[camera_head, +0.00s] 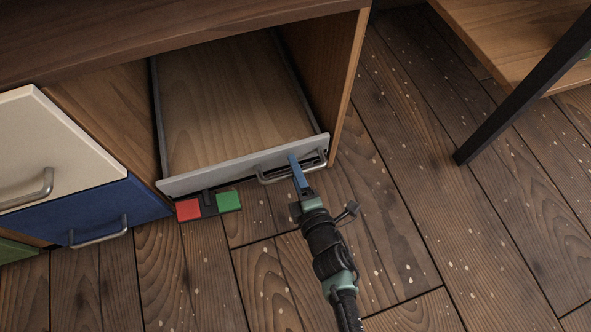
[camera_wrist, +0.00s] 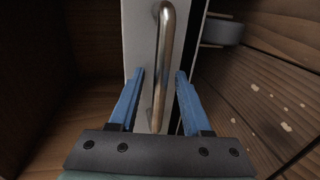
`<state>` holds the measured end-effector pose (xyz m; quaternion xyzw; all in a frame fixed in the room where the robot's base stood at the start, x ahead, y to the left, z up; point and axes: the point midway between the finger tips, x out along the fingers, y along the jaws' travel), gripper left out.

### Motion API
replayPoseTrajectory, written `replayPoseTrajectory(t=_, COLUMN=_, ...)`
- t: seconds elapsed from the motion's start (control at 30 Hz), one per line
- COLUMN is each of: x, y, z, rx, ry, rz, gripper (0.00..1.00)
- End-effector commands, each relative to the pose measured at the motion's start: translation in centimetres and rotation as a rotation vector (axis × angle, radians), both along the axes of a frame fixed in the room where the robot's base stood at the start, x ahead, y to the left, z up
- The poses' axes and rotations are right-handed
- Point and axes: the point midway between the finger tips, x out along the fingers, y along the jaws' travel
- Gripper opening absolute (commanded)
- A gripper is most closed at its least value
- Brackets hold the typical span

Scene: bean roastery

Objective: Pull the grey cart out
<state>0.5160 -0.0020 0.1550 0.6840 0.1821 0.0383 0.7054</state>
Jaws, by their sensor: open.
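The grey cart's front panel (camera_head: 225,170) stands at the mouth of an open bay under the counter. Behind it is a shallow wooden tray floor, empty, with dark side rails. A metal bar handle (camera_head: 268,177) is on the front's right part. My gripper (camera_head: 294,160) is at this handle with blue fingers. In the wrist view, the handle (camera_wrist: 166,60) runs lengthwise between the two open fingers (camera_wrist: 156,95), with gaps on both sides. The grey front (camera_wrist: 136,40) shows behind it.
A cream drawer (camera_head: 50,145) and a blue drawer (camera_head: 110,210) are at left. A red pad (camera_head: 189,209) and a green pad (camera_head: 229,201) show below the front. A wooden table (camera_head: 500,35) with a black leg (camera_head: 520,85) stands at right. The wooden floor (camera_head: 400,200) between is clear.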

Motion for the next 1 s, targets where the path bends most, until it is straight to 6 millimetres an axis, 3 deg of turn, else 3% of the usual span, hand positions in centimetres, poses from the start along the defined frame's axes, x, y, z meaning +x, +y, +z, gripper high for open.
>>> replayPoseTrajectory(t=0.07, x=-0.01, y=0.00, z=0.01, rx=0.000, ry=0.000, rz=0.000, gripper=0.45)
replayPoseTrajectory(t=0.3, x=-0.02, y=-0.02, z=0.00, rx=0.000, ry=0.000, rz=0.000, gripper=0.02)
replayPoseTrajectory(t=0.33, x=-0.02, y=-0.02, z=-0.01, rx=0.000, ry=0.000, rz=0.000, gripper=0.00)
replayPoseTrajectory(t=1.0, x=-0.04, y=-0.02, z=-0.01, rx=0.000, ry=0.000, rz=0.000, gripper=0.00)
